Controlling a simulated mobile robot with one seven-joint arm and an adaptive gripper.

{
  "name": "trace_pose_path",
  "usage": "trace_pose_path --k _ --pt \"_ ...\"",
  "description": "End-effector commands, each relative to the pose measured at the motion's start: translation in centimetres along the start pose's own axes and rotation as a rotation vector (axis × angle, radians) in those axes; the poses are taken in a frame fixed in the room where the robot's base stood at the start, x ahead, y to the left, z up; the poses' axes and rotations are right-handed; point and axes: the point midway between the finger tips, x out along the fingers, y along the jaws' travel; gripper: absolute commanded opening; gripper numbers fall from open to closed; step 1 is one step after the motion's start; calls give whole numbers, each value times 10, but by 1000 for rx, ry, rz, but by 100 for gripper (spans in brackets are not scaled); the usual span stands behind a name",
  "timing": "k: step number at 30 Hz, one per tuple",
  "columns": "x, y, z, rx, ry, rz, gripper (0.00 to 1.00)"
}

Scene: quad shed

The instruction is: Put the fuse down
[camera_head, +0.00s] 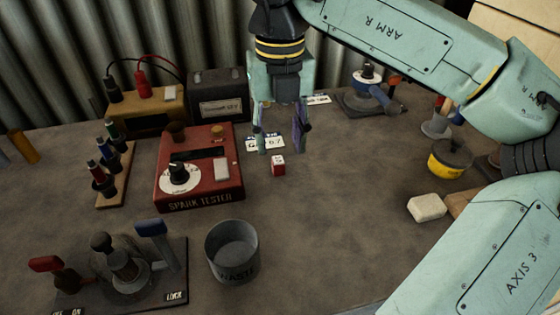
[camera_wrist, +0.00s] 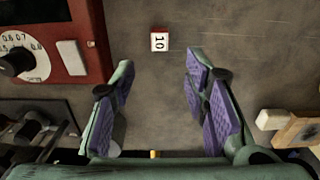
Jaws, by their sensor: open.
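A small red block with a white face marked 10, which looks like the fuse (camera_head: 278,165), rests on the brown bench top to the right of the red spark tester (camera_head: 199,165). In the wrist view the fuse (camera_wrist: 160,41) lies just beyond the open fingertips, clear of both. My gripper (camera_head: 281,142) is open and empty, pointing down, with its fingers spread just behind and above the fuse in the head view. In the wrist view its purple-padded fingers (camera_wrist: 161,80) stand wide apart with bare bench between them.
A grey waste tin (camera_head: 232,252) and a lever switch panel (camera_head: 125,270) stand at the front. A white block (camera_head: 427,207) and a yellow-banded pot (camera_head: 450,160) are at the right. A white tag (camera_head: 266,143) lies behind the fuse. Bench right of the fuse is clear.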

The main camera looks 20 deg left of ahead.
Motion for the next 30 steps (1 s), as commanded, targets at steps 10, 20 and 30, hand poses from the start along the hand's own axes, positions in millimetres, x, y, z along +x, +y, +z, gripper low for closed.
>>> trace_pose_path --k 10,20,30 --pt "34 2 9 -3 2 4 42" --pt "60 1 10 -1 -3 2 42" --pt "60 1 10 0 -2 2 26"
